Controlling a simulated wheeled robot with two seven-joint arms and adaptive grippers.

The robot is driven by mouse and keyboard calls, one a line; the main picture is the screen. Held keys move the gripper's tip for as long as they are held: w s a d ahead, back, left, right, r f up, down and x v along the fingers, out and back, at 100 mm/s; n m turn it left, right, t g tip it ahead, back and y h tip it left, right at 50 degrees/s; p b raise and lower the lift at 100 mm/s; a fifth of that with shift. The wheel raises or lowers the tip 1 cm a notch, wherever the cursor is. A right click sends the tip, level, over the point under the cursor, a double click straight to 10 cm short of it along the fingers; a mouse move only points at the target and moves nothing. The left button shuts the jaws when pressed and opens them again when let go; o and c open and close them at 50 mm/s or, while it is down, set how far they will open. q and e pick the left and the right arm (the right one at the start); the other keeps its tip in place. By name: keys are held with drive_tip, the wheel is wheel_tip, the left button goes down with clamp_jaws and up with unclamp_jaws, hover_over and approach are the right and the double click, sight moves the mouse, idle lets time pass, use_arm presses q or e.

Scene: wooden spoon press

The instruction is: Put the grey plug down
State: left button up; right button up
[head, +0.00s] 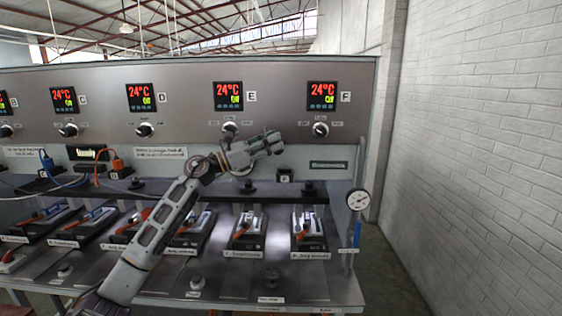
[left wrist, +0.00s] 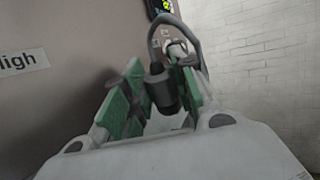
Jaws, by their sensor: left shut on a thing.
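My left gripper (head: 274,142) is held in front of the grey control panel, just right of and below the knob under display E, with its fingers pointing right. In the left wrist view its green-padded fingers (left wrist: 162,92) are closed around a dark grey cylindrical body, the grey plug (left wrist: 161,86). A grey loop, which looks like its cable, arches above the fingertips. In the head view the plug is too small to make out against the fingers. The plug is held in the air, apart from the shelf. My right gripper is not in view.
The control panel (head: 190,85) has several red-digit displays and knobs. Orange (head: 117,160) and blue (head: 46,161) plugs are at the left. Below stand several presses, including one at the right (head: 309,230). A pressure gauge (head: 358,200) is at the right end, beside a white brick wall.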

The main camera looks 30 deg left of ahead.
use_arm(q)
drive_tip(key=shift+w+d+f, duration=0.15)
drive_tip(key=shift+w+f, duration=0.1)
drive_tip(key=shift+f, duration=0.65)
drive_tip(key=shift+w+d+f, duration=0.15)
drive_tip(key=shift+w+f, duration=0.05)
drive_tip(key=shift+f, duration=0.85)
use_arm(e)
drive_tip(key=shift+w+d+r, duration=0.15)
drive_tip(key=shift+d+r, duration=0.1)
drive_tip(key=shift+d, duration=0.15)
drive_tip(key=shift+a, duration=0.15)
use_arm(q)
drive_tip(key=shift+w+d+f, duration=0.1)
drive_tip(key=shift+f, duration=0.15)
drive_tip(key=shift+w+d+f, duration=0.15)
drive_tip(key=shift+w+f, duration=0.05)
drive_tip(key=shift+f, duration=0.5)
drive_tip(key=shift+w+d+r+g+y+p, duration=0.2)
drive_tip(key=shift+g+y+p, duration=0.3)
drive_tip(key=shift+p, duration=0.65)
drive_tip(key=shift+w+d+g+y+p, duration=0.1)
drive_tip(key=shift+w+g+y+p, duration=0.15)
drive_tip(key=shift+g+p, duration=0.45)
drive_tip(key=shift+w+d+y+p, duration=0.1)
drive_tip(key=shift+y+p, duration=0.15)
drive_tip(key=shift+p, duration=0.25)
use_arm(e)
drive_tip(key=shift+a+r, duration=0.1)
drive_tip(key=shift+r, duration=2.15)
